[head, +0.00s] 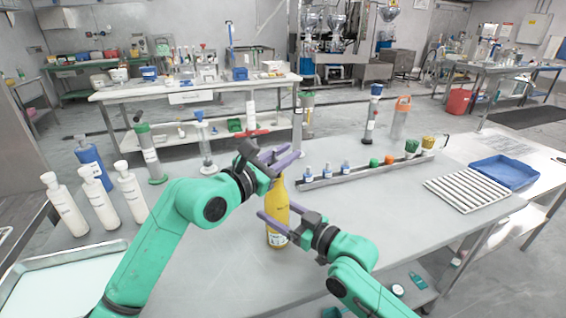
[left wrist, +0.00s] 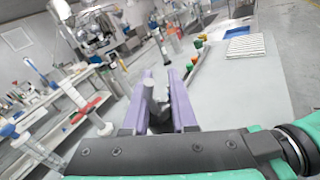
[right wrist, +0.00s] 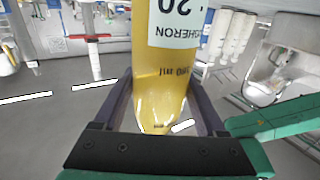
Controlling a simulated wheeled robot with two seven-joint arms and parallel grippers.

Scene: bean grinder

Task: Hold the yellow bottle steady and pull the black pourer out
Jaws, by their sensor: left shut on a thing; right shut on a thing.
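The yellow bottle (head: 278,215) stands upright on the grey table in the head view. It fills the middle of the right wrist view (right wrist: 162,75), with a white label. My right gripper (head: 276,212) is shut around the bottle's body, one finger on each side. My left gripper (head: 289,153) is at the bottle's top, shut on the black pourer. In the left wrist view a dark and grey piece of the pourer (left wrist: 154,108) shows between the purple fingers. The left gripper mostly hides the pourer in the head view, so I cannot tell whether it is still seated in the neck.
A rack of small bottles and colored caps (head: 345,177) lies behind to the right. White bottles (head: 95,185) and a tray (head: 60,280) are at the left. A striped white rack (head: 467,190) and a blue tray (head: 503,172) are at the right. The table's middle right is clear.

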